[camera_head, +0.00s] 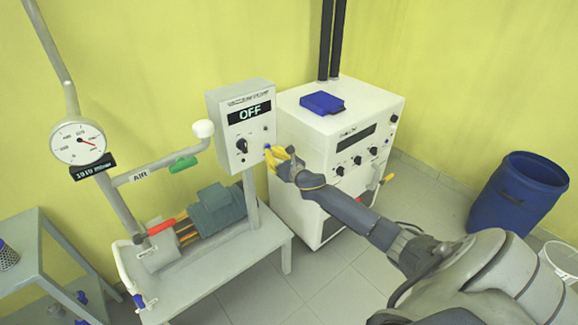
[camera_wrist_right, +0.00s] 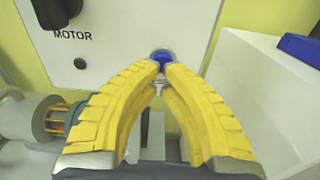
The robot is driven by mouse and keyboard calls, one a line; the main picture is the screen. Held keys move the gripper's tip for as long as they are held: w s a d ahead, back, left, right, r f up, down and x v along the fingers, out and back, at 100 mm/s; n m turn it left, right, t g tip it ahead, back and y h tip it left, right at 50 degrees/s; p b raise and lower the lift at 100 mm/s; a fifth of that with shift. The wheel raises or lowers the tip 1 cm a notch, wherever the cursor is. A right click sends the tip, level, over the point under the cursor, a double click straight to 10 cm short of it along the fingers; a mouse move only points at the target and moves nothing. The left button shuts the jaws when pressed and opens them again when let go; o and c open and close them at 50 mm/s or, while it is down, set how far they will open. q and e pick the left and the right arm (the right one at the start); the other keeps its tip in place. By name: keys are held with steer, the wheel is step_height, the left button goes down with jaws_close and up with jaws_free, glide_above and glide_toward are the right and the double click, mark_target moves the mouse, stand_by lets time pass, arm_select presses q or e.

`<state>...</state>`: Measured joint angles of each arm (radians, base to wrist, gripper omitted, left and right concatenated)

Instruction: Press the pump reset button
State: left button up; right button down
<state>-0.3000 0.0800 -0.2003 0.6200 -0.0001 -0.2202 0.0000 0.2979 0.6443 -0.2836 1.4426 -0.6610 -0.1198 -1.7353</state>
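The grey control box (camera_head: 240,125) shows OFF on its display. It has a black knob (camera_head: 242,145) and small buttons. A blue button (camera_wrist_right: 161,57) on its lower right front shows just beyond my right fingertips in the wrist view; its label is not readable. My right gripper (camera_head: 272,153) has yellow fingers, bent in with their tips nearly together and nothing held. In the wrist view, the right gripper (camera_wrist_right: 161,68) points at the blue button, its tips overlapping the button's lower edge. I cannot tell whether they touch it. My left gripper is not in view.
The box stands on a post above a grey bench (camera_head: 215,285) with a pump motor (camera_head: 215,208). A white cabinet (camera_head: 318,130) with a blue item (camera_head: 322,103) on top stands close right of it. A blue barrel (camera_head: 515,195) stands far right.

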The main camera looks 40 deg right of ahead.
steer(key=s, duration=1.2)
steer(key=shift+d, duration=0.4)
steer(key=shift+s, duration=0.1)
steer(key=shift+m, duration=0.3)
